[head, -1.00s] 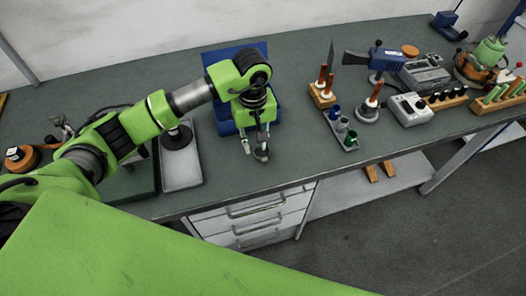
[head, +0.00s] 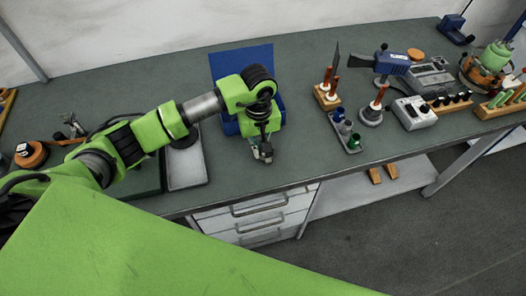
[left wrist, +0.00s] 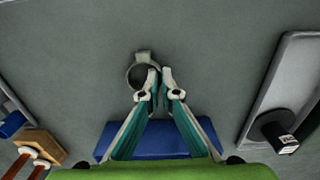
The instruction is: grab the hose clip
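The hose clip (left wrist: 143,57) is a small grey ring with a tab, seen from above in the left wrist view. My left gripper (left wrist: 160,77) has its fingertips close together at the ring's right side, with the ring's wall between them. In the head view my left gripper (head: 263,150) points down near the front of the bench, in front of the blue bin. The clip is largely hidden by the fingers there. I cannot tell whether it touches the bench top. My right gripper is not in view.
The blue bin (head: 241,62) stands just behind my left gripper. A grey tray (head: 187,172) with a black-based stand lies to the left. A rack of small coloured cups (head: 346,130) and wooden holders stand to the right. Bench top around the clip is clear.

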